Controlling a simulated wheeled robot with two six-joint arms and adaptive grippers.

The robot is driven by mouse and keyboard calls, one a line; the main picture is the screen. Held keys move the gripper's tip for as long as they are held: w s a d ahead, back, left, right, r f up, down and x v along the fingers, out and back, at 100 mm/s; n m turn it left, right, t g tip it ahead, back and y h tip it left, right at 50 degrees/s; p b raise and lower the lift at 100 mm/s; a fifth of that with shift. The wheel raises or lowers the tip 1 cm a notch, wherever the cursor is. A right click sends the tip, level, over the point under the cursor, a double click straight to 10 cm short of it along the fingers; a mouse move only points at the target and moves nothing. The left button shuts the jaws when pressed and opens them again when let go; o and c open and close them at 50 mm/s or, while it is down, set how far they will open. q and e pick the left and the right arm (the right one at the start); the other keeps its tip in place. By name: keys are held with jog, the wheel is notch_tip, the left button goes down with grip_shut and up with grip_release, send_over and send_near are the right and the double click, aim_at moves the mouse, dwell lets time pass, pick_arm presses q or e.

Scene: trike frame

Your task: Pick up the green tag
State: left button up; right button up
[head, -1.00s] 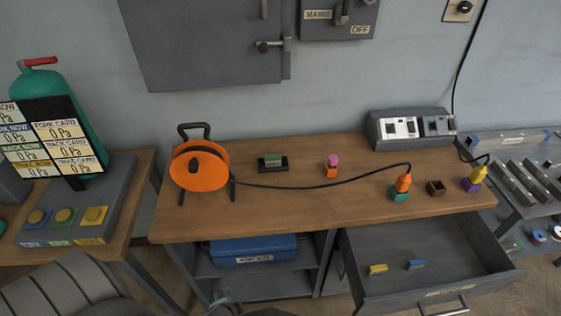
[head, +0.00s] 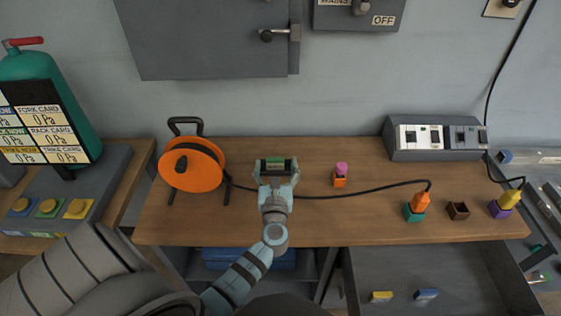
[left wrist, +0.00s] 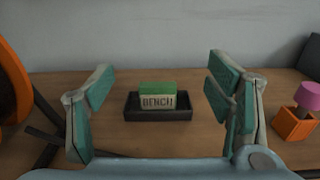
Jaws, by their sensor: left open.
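The green tag (head: 275,162) sits in a small black tray (left wrist: 191,112) on the wooden bench. In the left wrist view the tag (left wrist: 158,95) has a green top and a pale front lettered BENCH. It stands upright in the tray, between and beyond my fingers. My left gripper (head: 276,180) is open and empty, with its fingers spread to either side of the tray, and it also shows in the left wrist view (left wrist: 160,90). It appears not to touch the tag. My right gripper is not in view.
An orange cable reel (head: 192,165) stands left of the tray, its black cable (head: 330,195) running right across the bench (head: 300,225). An orange block with a pink top (head: 341,175) is close on the right. An open drawer (head: 440,275) is at the lower right.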

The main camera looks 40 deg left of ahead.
pick_arm(q)
jog(key=b, duration=0.3)
send_near(275, 160)
jog(key=shift+w+a+f, duration=0.15)
jog(key=shift+w+a, duration=0.15)
jog(key=shift+w, duration=0.05)
jog(key=b+x, duration=0.1)
jog(key=x, duration=0.6)
jog(key=shift+w+a, duration=0.2)
jog(key=shift+w, duration=0.1)
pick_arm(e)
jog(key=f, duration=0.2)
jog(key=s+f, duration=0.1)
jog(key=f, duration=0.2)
pick_arm(q)
jog(key=c, duration=1.1)
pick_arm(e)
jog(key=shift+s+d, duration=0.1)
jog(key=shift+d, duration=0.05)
